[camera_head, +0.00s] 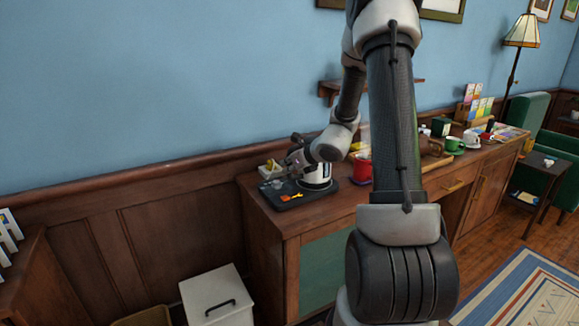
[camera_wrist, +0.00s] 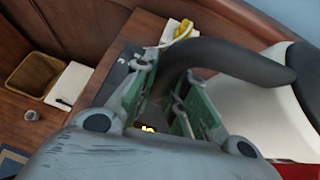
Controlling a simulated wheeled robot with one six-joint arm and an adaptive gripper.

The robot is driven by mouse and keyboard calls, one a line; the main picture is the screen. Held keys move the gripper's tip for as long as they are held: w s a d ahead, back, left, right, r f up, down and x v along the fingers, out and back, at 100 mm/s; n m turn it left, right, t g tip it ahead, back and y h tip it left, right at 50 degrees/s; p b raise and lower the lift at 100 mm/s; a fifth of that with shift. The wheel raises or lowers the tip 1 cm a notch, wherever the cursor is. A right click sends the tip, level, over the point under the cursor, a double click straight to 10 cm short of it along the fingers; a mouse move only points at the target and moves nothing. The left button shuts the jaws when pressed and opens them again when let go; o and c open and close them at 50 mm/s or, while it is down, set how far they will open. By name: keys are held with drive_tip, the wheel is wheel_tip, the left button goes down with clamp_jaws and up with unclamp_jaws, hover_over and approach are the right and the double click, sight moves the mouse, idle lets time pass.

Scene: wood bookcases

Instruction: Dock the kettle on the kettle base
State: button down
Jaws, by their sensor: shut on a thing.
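The kettle (camera_head: 317,177), white with a dark band near its bottom, is at the right end of a dark tray on the wooden cabinet. In the wrist view its black curved handle (camera_wrist: 245,60) arches out from the pale body (camera_wrist: 253,108). My gripper (camera_wrist: 168,88) has its green-padded fingers on either side of the handle's end and is shut on it. In the head view my gripper (camera_head: 297,158) is at the kettle's left side. I cannot make out a separate kettle base; whether the kettle rests or hovers slightly is unclear.
The dark tray (camera_head: 277,200) holds an orange item (camera_head: 291,197) near its front edge. A white dish with yellow things (camera_head: 270,170) is behind it. A red pot (camera_head: 362,168) stands close to the kettle's right. A white bin (camera_head: 217,298) is on the floor.

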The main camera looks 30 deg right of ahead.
drive_tip(key=shift+f, duration=0.55)
drive_tip(key=c, duration=1.7)
unclamp_jaws()
drive_tip(key=shift+s, duration=0.1)
drive_tip(key=v, duration=1.1)
